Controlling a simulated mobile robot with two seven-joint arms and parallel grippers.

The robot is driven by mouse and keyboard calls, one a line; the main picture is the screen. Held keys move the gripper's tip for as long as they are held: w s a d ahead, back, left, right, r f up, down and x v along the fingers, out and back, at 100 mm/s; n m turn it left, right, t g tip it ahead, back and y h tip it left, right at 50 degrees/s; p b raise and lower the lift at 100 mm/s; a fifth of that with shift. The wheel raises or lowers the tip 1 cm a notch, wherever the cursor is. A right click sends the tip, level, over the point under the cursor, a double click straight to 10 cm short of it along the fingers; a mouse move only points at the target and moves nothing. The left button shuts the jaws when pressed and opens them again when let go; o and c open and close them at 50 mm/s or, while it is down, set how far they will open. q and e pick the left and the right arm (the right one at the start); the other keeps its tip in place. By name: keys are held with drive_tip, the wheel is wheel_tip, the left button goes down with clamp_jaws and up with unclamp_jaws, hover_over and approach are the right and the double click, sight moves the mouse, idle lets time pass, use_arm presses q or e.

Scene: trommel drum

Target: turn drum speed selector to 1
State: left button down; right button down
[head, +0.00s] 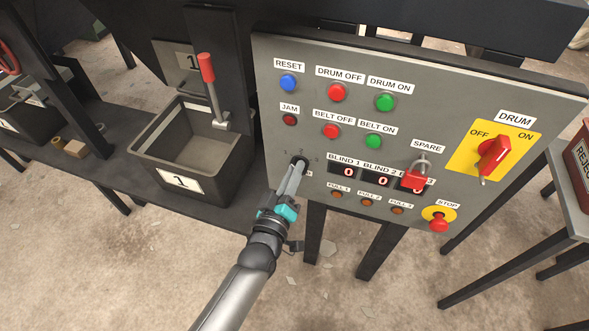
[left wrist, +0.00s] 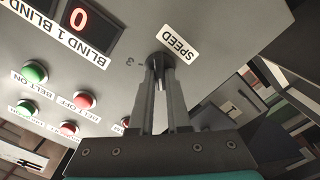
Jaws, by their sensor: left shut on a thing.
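The drum speed selector (head: 301,160) is a small dark knob at the lower left of the grey control panel (head: 300,85). It also shows in the left wrist view (left wrist: 158,59), beside the white SPEED label (left wrist: 179,44). My left gripper (head: 298,169) reaches up to it from below, and its fingers are shut on the knob. The fingers hide most of the knob, so I cannot tell which number it points at. Small faint scale numbers are printed around it; a 3 (left wrist: 130,62) shows in the left wrist view. My right gripper is not in view.
Close by are the BELT OFF button (head: 330,131), the red JAM lamp (head: 289,120) and the BLIND 1 display (head: 347,171). A red padlock (head: 415,180) hangs at SPARE. The red DRUM switch (head: 493,155) and STOP button (head: 438,224) are farther right. A bin (head: 150,140) stands left.

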use_arm(q)
drive_tip(key=n, duration=0.3)
drive_tip(key=shift+f, duration=0.1)
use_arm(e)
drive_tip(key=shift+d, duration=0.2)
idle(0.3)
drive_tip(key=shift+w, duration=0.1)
use_arm(q)
drive_tip(key=c, duration=0.9)
unclamp_jaws()
drive_tip(key=p+v, duration=0.2)
drive_tip(key=v, duration=1.3)
drive_tip(key=shift+s+a+p, duration=0.1)
drive_tip(key=shift+s+p, duration=0.05)
drive_tip(key=shift+p, duration=0.2)
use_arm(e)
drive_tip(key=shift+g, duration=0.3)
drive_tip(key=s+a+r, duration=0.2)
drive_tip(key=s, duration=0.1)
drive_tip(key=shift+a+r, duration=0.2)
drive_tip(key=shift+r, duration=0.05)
